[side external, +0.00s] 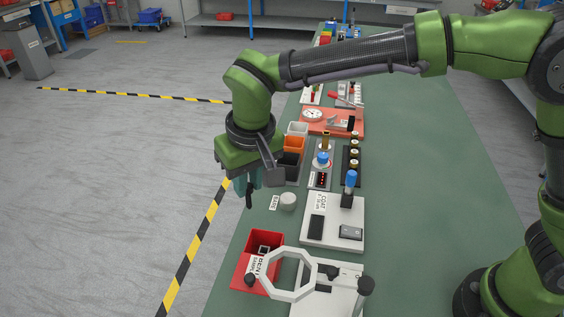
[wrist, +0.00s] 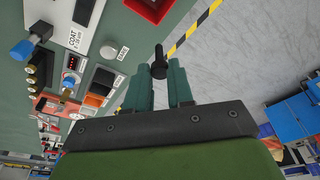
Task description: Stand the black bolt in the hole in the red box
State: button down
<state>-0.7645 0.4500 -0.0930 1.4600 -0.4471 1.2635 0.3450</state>
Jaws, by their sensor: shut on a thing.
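The black bolt (side external: 249,201) hangs below my gripper (side external: 247,184), upright in the side view. In the wrist view the bolt (wrist: 158,52) shows between the two teal fingertips of my gripper (wrist: 159,72), which is shut on it. The red box (side external: 238,272) stands at the front left edge of the green bench, below and to the right of my gripper in the side view. A dark square piece with a light middle (side external: 264,249) lies inside it; I cannot make out the hole clearly. The red box (wrist: 158,14) also shows partly at the wrist view's top edge.
A white octagonal ring on a stand (side external: 291,292) rises beside the red box. A grey round knob (side external: 288,201), a white COAT plate (side external: 345,235) with a blue-topped post (side external: 351,180), and several small bins (side external: 290,166) line the bench. Open floor lies left.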

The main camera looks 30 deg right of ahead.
jog(key=s+f+m, duration=0.3)
jog(key=s+f, duration=0.1)
jog(key=f, duration=0.3)
jog(key=shift+s+f+h, duration=0.2)
jog(key=shift+s+h, duration=0.1)
dwell(0.4)
jog(key=shift+s+x, duration=0.2)
jog(key=shift+x, duration=0.7)
jog(key=shift+s+x, duration=0.15)
jog(key=shift+x, duration=0.7)
dwell(1.1)
jog(key=shift+a+f, duration=0.1)
jog(key=shift+a, duration=0.1)
jog(key=c, duration=0.9)
grip_release()
jog(key=shift+d, duration=0.1)
jog(key=shift+c, duration=0.6)
jog(key=shift+o, duration=0.9)
